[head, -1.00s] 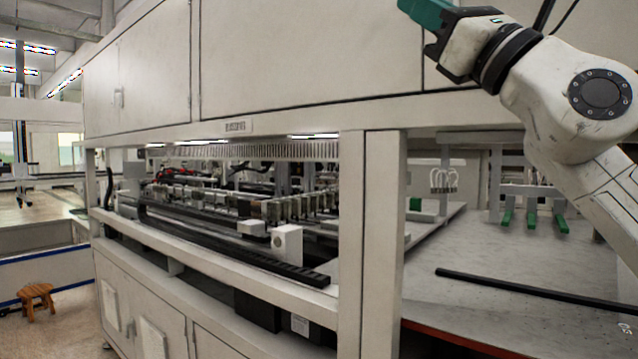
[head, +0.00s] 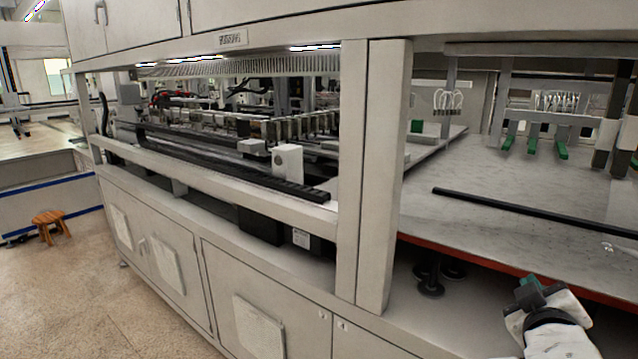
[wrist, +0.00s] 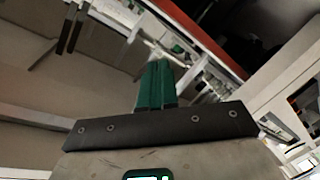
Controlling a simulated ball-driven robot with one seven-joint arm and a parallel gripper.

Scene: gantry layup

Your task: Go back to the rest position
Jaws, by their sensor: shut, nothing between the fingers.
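My gripper (head: 530,287) is at the lower right of the head view, in front of the machine and just below the red edge of the grey table. Its green fingers (wrist: 156,86) show in the wrist view side by side and closed together, with nothing between them. The dark plate behind the fingers is part of my gripper. Most of my arm is out of the head view, below its lower edge.
The long machine (head: 356,190) with cabinet doors fills the middle. The grey table (head: 500,190) carries a black bar (head: 520,210) at the right. A wooden stool (head: 49,226) stands at the left. The floor (head: 110,310) at lower left is clear.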

